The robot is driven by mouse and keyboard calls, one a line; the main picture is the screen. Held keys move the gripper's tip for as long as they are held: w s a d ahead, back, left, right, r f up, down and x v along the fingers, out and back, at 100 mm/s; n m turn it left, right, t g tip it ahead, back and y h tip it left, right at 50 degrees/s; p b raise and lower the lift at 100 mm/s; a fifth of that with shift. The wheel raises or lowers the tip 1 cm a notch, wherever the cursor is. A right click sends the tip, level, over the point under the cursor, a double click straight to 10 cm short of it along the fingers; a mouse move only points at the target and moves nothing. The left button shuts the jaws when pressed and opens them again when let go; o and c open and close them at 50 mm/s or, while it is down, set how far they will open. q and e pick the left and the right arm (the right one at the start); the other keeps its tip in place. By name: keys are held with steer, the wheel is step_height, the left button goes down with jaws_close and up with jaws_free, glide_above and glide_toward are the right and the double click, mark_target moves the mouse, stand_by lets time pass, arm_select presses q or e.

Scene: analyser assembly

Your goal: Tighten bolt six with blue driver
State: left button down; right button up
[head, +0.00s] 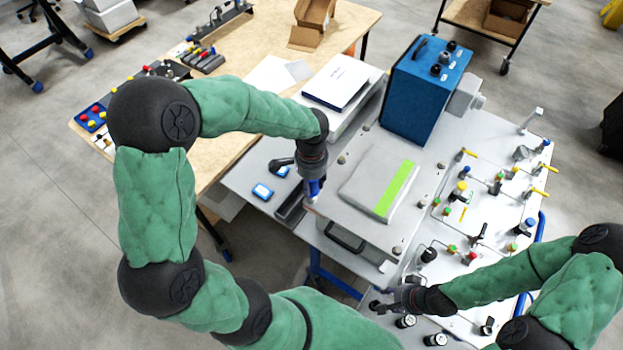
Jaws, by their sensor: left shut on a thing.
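My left gripper (313,172) points down over the left corner of the grey plate (345,225). It is shut on the blue driver (313,188), whose lower end is at or just above that corner. I cannot tell whether the tip touches a bolt; any bolt there is hidden. Other bolt heads show along the plate edges, such as a bolt (397,250) at the front and a bolt (342,159) at the back left. Which one is bolt six is not readable. My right gripper (384,302) is low at the front of the bench, away from the plate; its fingers are too small to judge.
A grey block with a green stripe (398,188) sits on the plate. A blue box (427,92) stands behind it. A panel of valves and fittings (480,205) fills the right. A white box with a booklet (337,82) and a wooden table (235,75) lie at back left.

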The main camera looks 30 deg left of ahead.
arm_select(q)
steer(key=m+p, duration=0.3)
steer(key=m, duration=0.3)
steer(key=shift+s+r, duration=0.1)
steer(key=m+p, duration=0.4)
steer(key=m, duration=0.3)
steer(key=c, duration=1.2)
jaws_free()
steer(key=shift+m, duration=0.3)
steer(key=shift+o, duration=1.4)
steer(key=shift+f, duration=0.2)
jaws_close()
